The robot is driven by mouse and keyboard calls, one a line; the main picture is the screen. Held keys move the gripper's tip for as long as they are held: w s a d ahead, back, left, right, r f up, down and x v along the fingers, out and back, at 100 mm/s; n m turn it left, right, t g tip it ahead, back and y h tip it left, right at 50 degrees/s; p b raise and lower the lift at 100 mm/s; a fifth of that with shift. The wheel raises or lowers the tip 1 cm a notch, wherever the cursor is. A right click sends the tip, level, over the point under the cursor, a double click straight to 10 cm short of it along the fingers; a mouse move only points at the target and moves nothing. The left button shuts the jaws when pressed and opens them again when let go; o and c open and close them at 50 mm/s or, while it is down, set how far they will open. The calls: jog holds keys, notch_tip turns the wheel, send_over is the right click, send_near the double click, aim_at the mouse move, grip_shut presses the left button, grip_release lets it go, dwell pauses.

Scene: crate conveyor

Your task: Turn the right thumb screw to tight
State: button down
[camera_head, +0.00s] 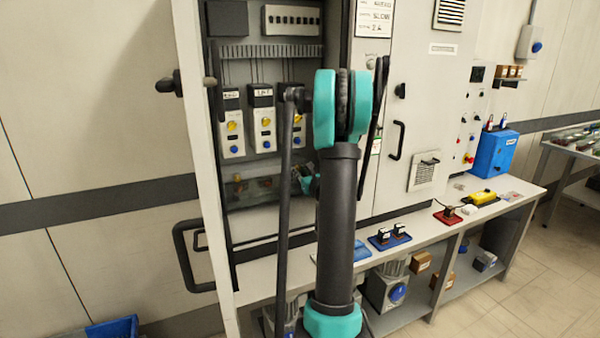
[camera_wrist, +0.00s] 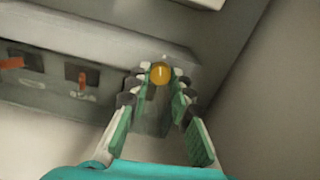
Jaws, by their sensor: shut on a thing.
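The right thumb screw (camera_wrist: 160,72) shows in the wrist view as a round brass-yellow head with a thin pale line across it. It sits at the right end of a grey unit. My gripper (camera_wrist: 159,84) is shut on it, with a fingertip at each side of the head. In the head view my gripper (camera_head: 304,178) is partly hidden behind my arm, at the right end of a clear-covered unit (camera_head: 250,190) low in the open cabinet. The thumb screw is hidden there. I cannot tell how tight it is.
Orange pieces (camera_wrist: 82,84) show in dark recesses left of the screw in the wrist view. The cabinet's side wall is close on the right. Several modules with yellow and blue knobs (camera_head: 265,122) hang above. A bench (camera_head: 480,207) with small parts stands at right.

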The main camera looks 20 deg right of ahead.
jog(key=shift+m, duration=1.6)
jog(key=c, duration=1.3)
grip_release()
jog(key=shift+c, duration=0.2)
jog(key=shift+s, duration=0.1)
jog(key=s, duration=1.2)
jog(key=shift+d, duration=0.15)
jog(key=shift+w, duration=0.1)
